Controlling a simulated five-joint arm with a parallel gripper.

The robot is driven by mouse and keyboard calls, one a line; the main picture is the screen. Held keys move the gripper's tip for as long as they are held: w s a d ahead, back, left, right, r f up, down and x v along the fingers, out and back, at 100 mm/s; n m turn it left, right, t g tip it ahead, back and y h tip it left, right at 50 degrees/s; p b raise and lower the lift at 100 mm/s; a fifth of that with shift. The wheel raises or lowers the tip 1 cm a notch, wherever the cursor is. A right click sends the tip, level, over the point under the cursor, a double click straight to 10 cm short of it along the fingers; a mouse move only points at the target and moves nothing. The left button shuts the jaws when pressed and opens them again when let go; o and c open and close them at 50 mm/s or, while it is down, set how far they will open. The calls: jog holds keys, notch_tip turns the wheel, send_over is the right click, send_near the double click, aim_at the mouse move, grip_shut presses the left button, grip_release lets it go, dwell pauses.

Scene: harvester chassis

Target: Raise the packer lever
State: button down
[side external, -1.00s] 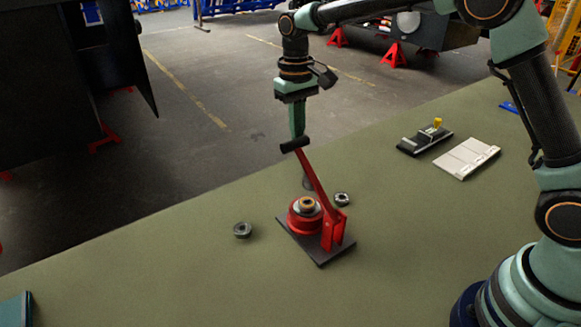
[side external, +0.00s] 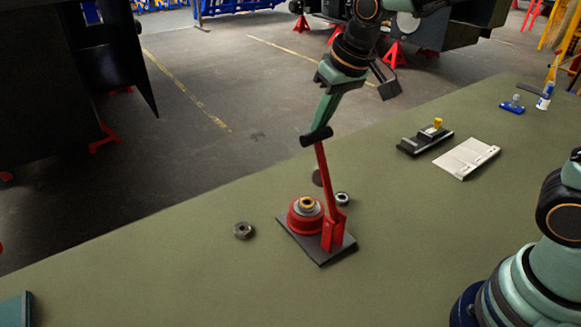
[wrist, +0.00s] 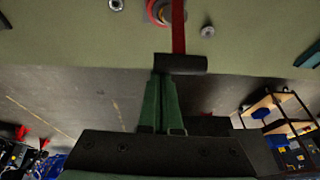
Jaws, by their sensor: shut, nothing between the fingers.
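The packer lever (side external: 328,185) is a red bar with a black crosswise handle (side external: 316,136). It is hinged at a red bracket on a dark base plate (side external: 321,259) and stands steeply raised, leaning slightly left. A round red packer body (side external: 305,216) with a brass-coloured centre sits beside the bracket. My gripper (side external: 320,126) is shut and empty, its green fingertips right at the handle. In the wrist view, the closed fingertips (wrist: 168,76) meet the black handle (wrist: 180,64), and the red bar (wrist: 178,28) runs away from it.
Loose bearing rings (side external: 243,230) (side external: 342,198) lie on the green bench around the base plate. A black block with a yellow knob (side external: 424,139) and a pale plate (side external: 466,157) lie to the right. The bench's far edge is behind the lever.

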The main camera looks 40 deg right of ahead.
aim_at(329, 135)
jog(key=shift+s+r, duration=0.25)
jog(key=shift+s, duration=0.65)
jog(key=shift+s+r, duration=0.25)
jog(key=shift+s, duration=0.65)
jog(key=shift+w, duration=0.1)
